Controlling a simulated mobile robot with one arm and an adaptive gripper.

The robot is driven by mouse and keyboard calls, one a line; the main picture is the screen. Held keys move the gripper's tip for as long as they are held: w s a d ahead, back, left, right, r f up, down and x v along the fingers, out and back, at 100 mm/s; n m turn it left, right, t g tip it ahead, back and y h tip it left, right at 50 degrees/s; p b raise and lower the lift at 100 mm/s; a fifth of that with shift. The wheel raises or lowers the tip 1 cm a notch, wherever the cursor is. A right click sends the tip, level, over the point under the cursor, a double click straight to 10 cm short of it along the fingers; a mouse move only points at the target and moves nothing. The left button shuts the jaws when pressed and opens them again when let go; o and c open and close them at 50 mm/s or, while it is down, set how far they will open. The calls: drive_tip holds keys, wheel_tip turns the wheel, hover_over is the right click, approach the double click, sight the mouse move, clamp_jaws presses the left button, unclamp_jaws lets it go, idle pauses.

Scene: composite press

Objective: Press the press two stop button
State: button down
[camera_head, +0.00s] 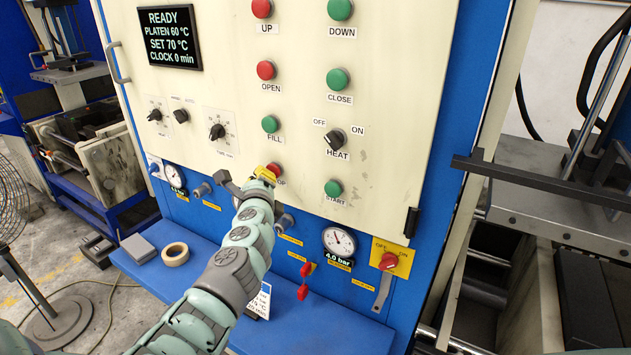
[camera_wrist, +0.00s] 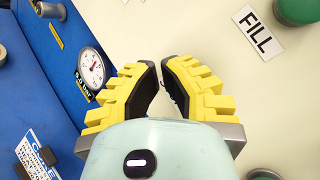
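The press two stop button is a red button (camera_head: 276,168) on the cream panel in the head view, below the FILL button and left of the green START button (camera_head: 333,188). Its label is partly covered; only the end of the word shows. My gripper (camera_head: 265,173), with yellow fingers, is at the button's left side and overlaps it in the picture. Whether it touches the button I cannot tell. In the wrist view my gripper (camera_wrist: 161,64) has its tips together and holds nothing visible. The stop button is not visible there, possibly hidden by the fingers.
The display (camera_head: 169,37) reads READY, platen 60 °C. The green FILL button (camera_head: 270,124) and HEAT knob (camera_head: 334,140) are close by. A gauge (camera_head: 339,241) and red-yellow switch (camera_head: 388,260) sit lower right. A blue shelf (camera_head: 140,272) holds a tape roll (camera_head: 175,254).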

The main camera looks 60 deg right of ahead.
drive_tip(key=shift+s+d, duration=0.1)
drive_tip(key=shift+d, duration=0.45)
idle(0.6)
drive_tip(key=shift+a, duration=1.05)
drive_tip(key=a+p, duration=0.1)
drive_tip(key=a, duration=0.4)
drive_tip(key=shift+s, duration=0.15)
idle(0.6)
